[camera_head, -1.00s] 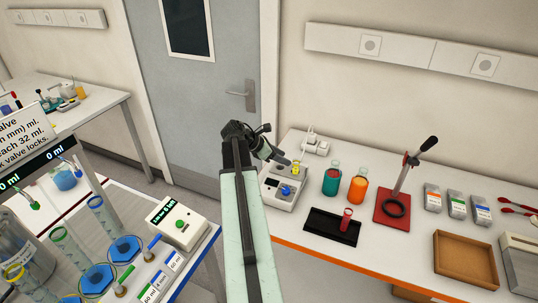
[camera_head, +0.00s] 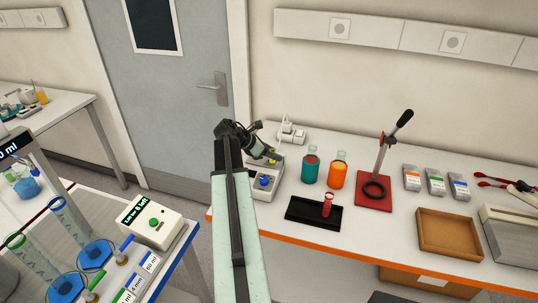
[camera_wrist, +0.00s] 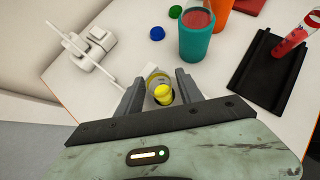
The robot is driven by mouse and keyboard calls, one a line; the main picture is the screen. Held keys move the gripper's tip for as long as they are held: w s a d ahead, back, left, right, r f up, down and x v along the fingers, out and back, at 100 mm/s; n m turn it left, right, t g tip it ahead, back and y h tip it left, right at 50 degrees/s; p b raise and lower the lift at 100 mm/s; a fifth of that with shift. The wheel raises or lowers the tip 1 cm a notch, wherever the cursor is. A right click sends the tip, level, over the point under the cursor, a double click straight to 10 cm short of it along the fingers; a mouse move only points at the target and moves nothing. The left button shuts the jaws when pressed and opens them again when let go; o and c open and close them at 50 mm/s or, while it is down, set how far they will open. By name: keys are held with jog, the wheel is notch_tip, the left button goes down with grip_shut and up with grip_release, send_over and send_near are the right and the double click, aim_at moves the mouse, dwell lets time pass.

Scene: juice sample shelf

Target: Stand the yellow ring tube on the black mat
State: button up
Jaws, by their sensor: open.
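The yellow ring tube (camera_wrist: 163,94) shows its yellow top between my two fingers in the wrist view.
A teal bottle (camera_head: 310,171) and an orange bottle (camera_head: 338,175) stand behind the mat. A red-based press (camera_head: 374,203) and brown tray (camera_head: 449,234) are farther right.

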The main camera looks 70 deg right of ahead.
grip_shut()
jog(key=shift+r+p, duration=0.65)
jog(key=shift+r, duration=0.05)
dwell(0.5)
jog(key=shift+r+p, duration=2.85)
